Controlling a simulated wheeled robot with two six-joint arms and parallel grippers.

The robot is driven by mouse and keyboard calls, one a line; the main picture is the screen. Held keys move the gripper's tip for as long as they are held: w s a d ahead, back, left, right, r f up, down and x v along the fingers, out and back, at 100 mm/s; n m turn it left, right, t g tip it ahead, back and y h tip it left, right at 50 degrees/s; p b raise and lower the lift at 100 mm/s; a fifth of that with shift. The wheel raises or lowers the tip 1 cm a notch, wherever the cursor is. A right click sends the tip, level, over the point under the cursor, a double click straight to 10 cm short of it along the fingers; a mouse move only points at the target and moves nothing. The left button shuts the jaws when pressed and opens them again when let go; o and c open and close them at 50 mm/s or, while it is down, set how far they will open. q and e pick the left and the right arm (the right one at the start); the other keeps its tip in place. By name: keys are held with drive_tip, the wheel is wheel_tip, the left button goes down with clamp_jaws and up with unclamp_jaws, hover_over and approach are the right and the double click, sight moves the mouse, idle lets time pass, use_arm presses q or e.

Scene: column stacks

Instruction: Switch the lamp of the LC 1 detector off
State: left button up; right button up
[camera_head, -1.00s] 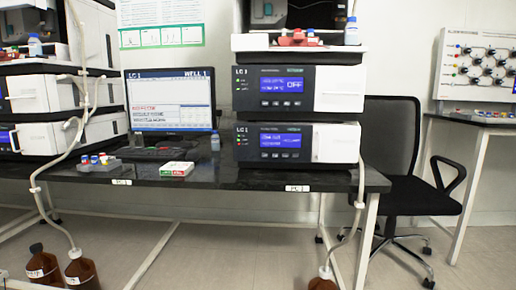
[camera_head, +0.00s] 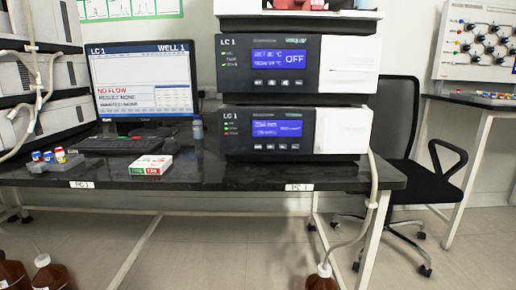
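Two stacked LC 1 modules stand on the black bench. The upper module (camera_head: 268,91) has a blue display (camera_head: 278,58) with temperature lines in °C and the word OFF. The lower module (camera_head: 266,158) has a blue display (camera_head: 277,129) whose small text I cannot read surely; it may be the detector. Each has a row of small buttons under its display, the lower row (camera_head: 268,147) included, and small indicator lights at left. A white door (camera_head: 342,131) covers the right of the lower front. Neither of my grippers is in view.
The bench edge (camera_head: 230,187) runs in front of the modules. An LC 1 monitor (camera_head: 142,83) shows NO FLOW in red. A keyboard (camera_head: 120,145), a red-white-green box (camera_head: 151,165) and a small vial rack (camera_head: 55,160) lie left. A black chair (camera_head: 400,180) stands right.

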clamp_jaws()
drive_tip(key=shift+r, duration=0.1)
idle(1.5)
